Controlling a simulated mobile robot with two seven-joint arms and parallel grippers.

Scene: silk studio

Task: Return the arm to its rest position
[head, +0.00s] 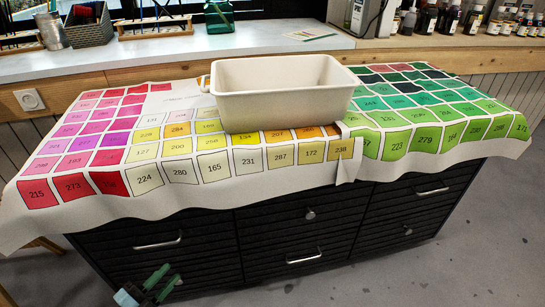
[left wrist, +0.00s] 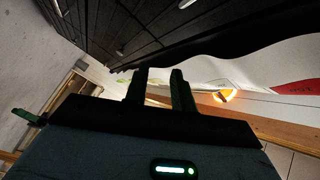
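My left gripper (head: 167,275) is at the bottom left of the head view, low in front of the dark drawer cabinet (head: 270,232). Its two dark green fingers stand apart with nothing between them. They also show apart and empty in the left wrist view (left wrist: 159,82). Most of the left arm is out of the head view. My right gripper and right arm are not in view.
A cream bin (head: 285,103) stands on a cloth of numbered colour swatches (head: 190,170) draped over the cabinet. Drawer handles (head: 158,244) stick out of its front. Behind is a windowsill with a basket (head: 88,24) and bottles (head: 450,18). Grey floor (head: 470,250) is clear at right.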

